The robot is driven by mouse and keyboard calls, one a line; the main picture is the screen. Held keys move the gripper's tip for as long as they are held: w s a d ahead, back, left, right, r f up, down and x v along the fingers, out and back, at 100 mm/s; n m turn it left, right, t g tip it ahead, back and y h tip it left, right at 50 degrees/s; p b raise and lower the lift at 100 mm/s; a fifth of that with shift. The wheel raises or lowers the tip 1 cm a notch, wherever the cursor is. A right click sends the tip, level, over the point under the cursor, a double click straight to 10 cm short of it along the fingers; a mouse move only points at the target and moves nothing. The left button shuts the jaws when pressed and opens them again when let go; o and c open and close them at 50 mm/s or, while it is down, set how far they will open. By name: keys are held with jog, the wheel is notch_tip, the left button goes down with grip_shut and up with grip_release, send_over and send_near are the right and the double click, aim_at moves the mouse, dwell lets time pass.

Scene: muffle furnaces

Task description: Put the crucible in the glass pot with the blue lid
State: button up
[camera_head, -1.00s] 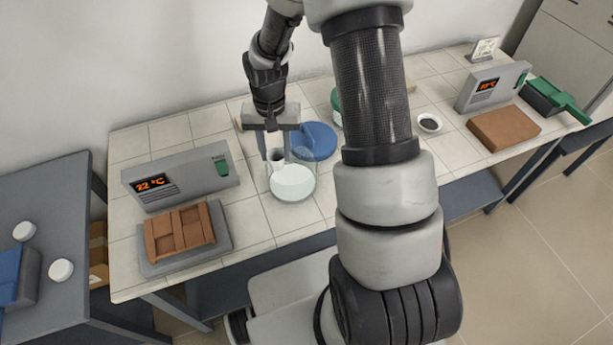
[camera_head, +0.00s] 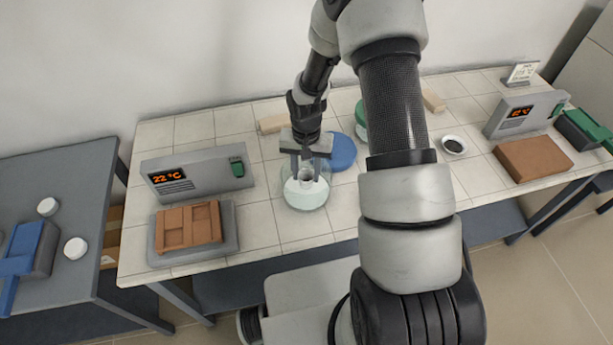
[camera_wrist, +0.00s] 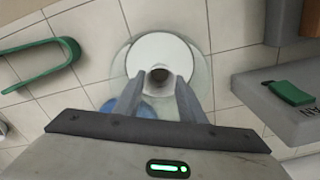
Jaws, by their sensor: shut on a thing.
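The glass pot (camera_head: 303,205) stands uncovered on the tiled bench, with a pale white disc inside. Its blue lid (camera_head: 342,152) lies flat on the bench just behind and right of it. My gripper (camera_head: 306,174) points down at the pot and is shut on the small grey crucible (camera_head: 307,176). In the wrist view the crucible (camera_wrist: 160,75) sits upright between the fingertips, over the near part of the white disc (camera_wrist: 163,47). I cannot tell whether it touches the disc. The blue lid (camera_wrist: 143,110) is partly hidden behind the fingers.
A furnace control box (camera_head: 195,175) reading 22 °C and a brown brick slab (camera_head: 189,224) are left of the pot. A second control box (camera_head: 522,112), another brown slab (camera_head: 533,160) and a small dark-filled dish (camera_head: 453,146) are right. A green-topped jar (camera_head: 361,120) is partly hidden behind my arm.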

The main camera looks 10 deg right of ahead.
aim_at(306, 180)
jog(key=shift+f, duration=1.2)
jog(key=shift+f, duration=0.25)
jog(key=o, duration=1)
jog(key=shift+r, duration=0.1)
